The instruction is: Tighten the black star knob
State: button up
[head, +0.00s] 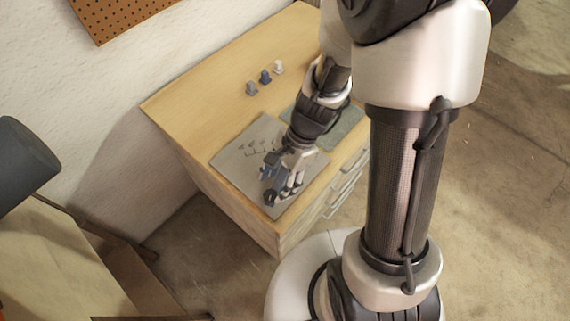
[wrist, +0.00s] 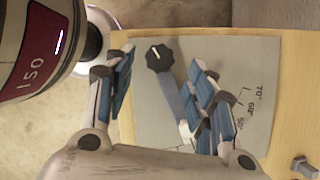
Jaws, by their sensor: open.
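The black star knob (wrist: 159,57) shows near the top of the wrist view, with a white mark on its face. It sits at the end of a blue-grey bar (wrist: 172,98) on a grey plate (wrist: 225,58) with printed degree marks. My gripper (wrist: 163,60) is open, with blue-padded fingers left and right of the knob in that picture. I see no contact; the height gap is hard to judge. In the head view the gripper (head: 280,178) is over the plate (head: 232,160), and the dark knob (head: 270,197) shows just below the fingers.
The plate lies on a wooden drawer cabinet (head: 190,100). Several small bolt-like pieces (head: 265,76) stand toward the back. A grey-green mat (head: 345,127) lies to the right of the plate. The cabinet top at the back left is clear.

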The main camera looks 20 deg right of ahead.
jog(key=s+v, duration=0.1)
jog(key=v, duration=0.6)
jog(key=shift+w+r, duration=0.45)
jog(key=shift+w, duration=0.1)
jog(key=shift+d, duration=0.1)
jog(key=s+d+r+n+t+h, duration=0.2)
jog(key=s+r+n+t, duration=0.1)
jog(key=r+n, duration=0.4)
jog(key=s+d+r+n+t+h, duration=0.2)
jog(key=s+r+n, duration=0.4)
jog(key=r, duration=0.3)
jog(key=shift+s+n+t, duration=0.2)
jog(key=shift+n+t, duration=0.3)
jog(key=shift+n, duration=0.1)
jog(key=shift+r, duration=0.1)
